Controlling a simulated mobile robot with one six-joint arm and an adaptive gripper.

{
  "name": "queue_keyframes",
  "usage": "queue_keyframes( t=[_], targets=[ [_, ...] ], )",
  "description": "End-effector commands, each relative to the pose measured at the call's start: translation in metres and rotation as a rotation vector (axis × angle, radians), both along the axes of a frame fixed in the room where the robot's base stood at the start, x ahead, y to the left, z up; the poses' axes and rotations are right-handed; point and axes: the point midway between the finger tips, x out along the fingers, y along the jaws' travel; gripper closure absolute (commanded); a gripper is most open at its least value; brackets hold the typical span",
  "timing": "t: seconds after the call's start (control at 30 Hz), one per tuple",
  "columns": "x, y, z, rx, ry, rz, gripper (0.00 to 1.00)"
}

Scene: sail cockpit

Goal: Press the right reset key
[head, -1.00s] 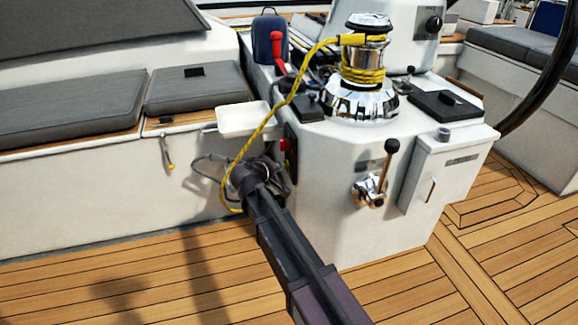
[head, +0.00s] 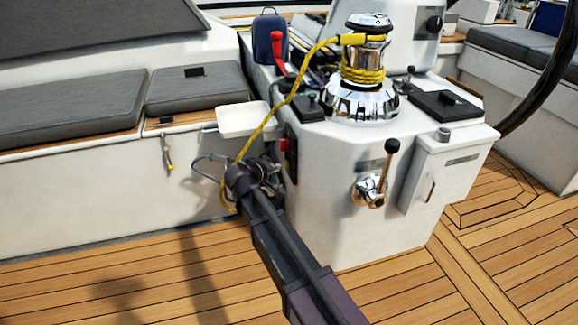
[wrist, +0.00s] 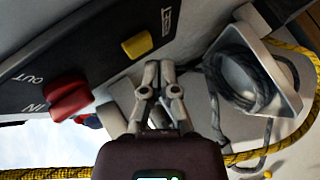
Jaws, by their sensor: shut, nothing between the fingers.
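In the head view the dark panel (head: 291,168) is on the left side of the white console, partly behind my arm. My fingertips cannot be made out clearly there.
A white tray (head: 243,119) juts out near the panel. A yellow rope (head: 262,127) hangs from the chrome winch (head: 364,75) close to my arm, and grey cord (wrist: 252,82) lies right of my fingers. A lever (head: 384,172) is on the console front.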

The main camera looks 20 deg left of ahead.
Motion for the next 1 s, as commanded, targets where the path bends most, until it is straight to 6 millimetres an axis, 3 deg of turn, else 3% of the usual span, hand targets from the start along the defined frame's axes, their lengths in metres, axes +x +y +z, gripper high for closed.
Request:
queue_keyframes(
  t=[0.27,1.0],
  targets=[
    [-0.003,0.005,0.0,-0.001,0.0,0.0,1.0],
    [-0.026,0.042,0.0,0.0,0.0,0.0,1.0]
  ],
)
